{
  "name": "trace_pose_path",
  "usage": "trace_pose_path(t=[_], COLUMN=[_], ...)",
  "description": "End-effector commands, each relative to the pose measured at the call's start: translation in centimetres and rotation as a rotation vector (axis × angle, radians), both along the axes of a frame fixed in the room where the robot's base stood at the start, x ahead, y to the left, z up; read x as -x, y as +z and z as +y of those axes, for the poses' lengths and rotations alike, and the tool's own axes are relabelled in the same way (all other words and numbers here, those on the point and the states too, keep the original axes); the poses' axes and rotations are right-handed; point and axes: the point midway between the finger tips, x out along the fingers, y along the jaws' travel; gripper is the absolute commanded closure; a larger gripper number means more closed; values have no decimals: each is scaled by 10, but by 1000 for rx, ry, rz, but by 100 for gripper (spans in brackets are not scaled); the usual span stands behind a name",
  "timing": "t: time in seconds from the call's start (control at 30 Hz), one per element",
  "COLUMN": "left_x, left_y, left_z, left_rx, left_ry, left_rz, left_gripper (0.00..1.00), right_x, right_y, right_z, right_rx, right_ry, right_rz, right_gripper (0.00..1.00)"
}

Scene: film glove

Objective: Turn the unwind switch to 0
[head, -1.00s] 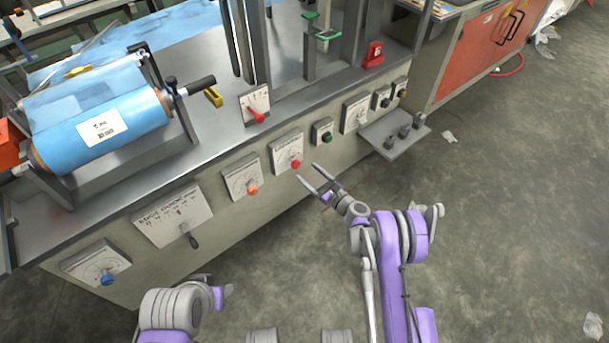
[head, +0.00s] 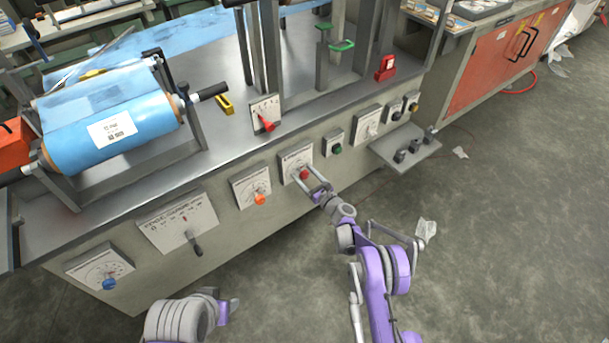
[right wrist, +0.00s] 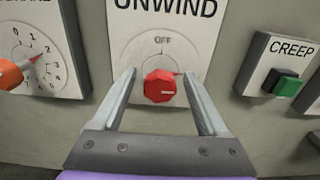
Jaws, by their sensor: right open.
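The unwind switch is a red knob (right wrist: 159,87) on a white plate (right wrist: 190,50) marked UNWIND and OFF. Its pale mark points right in the right wrist view. In the head view the red knob (head: 304,174) is on the machine's front panel. My right gripper (right wrist: 157,80) is open, with one finger on each side of the knob; I cannot tell whether the fingers touch it. It also shows in the head view (head: 312,178). My left arm shows at the lower left of the head view, with its gripper partly seen near the bottom.
An orange knob (right wrist: 14,73) on a numbered dial is left of the unwind plate. A green CREEP button (right wrist: 288,85) is to the right. A small shelf (head: 404,148) juts out from the panel further right. The floor in front is mostly clear.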

Motion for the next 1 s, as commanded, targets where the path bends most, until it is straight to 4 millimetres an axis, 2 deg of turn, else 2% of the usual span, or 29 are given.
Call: trace_pose_path(t=[0.27,0.7,1.0], left_x=[0,0,0], left_y=[0,0,-2], left_z=[0,0,0], left_rx=[0,0,0], left_ry=[0,0,0], left_rz=[0,0,1], left_gripper=[50,50,50], right_x=[-1,-1,-1], right_y=[0,0,0], right_z=[1,1,1], right_rx=[1,1,19], right_ry=[0,0,1], right_rz=[-1,-1,-14], right_gripper=[24,100,100])
